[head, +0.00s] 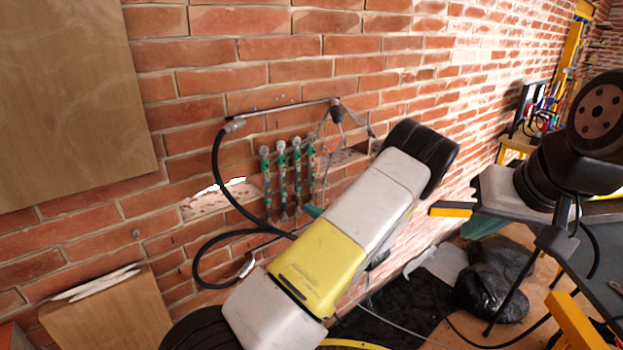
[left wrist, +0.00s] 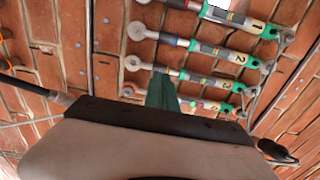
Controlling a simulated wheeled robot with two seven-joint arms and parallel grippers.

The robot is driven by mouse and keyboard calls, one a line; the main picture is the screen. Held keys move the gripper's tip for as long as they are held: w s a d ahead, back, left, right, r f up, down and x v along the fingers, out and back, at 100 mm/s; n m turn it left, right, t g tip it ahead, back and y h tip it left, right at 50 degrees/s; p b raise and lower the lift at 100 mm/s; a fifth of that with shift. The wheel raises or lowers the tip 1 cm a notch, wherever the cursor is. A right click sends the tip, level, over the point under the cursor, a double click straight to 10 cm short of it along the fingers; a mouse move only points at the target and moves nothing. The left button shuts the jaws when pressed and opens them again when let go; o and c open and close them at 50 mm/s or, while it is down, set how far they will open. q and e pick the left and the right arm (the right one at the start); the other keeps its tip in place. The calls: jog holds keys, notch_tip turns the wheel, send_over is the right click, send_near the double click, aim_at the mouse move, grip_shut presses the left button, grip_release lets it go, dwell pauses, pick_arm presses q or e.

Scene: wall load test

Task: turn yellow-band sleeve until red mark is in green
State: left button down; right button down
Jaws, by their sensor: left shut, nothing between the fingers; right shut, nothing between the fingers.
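Several parallel rod-like turnbuckles (head: 282,178) with green end fittings hang on the brick wall in the head view. In the left wrist view they carry number labels, such as rod 1 (left wrist: 238,20), rod 2 (left wrist: 220,54) and rod 3 (left wrist: 205,82). My left gripper (head: 313,210) is shut and empty near the rods' lower ends, partly hidden by my arm. Its teal fingers (left wrist: 161,92) overlap the lowest rod; contact is unclear. My right gripper (head: 485,222) is shut and empty, far right of the rods.
A black hose (head: 217,170) loops left of the rods, under a metal bar (head: 280,110). A wooden panel (head: 70,90) covers the left wall. Black bags (head: 495,285) lie on the floor at right.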

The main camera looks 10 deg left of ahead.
pick_arm(q)
jog(key=v, duration=0.4)
jog(key=shift+s+d, duration=0.2)
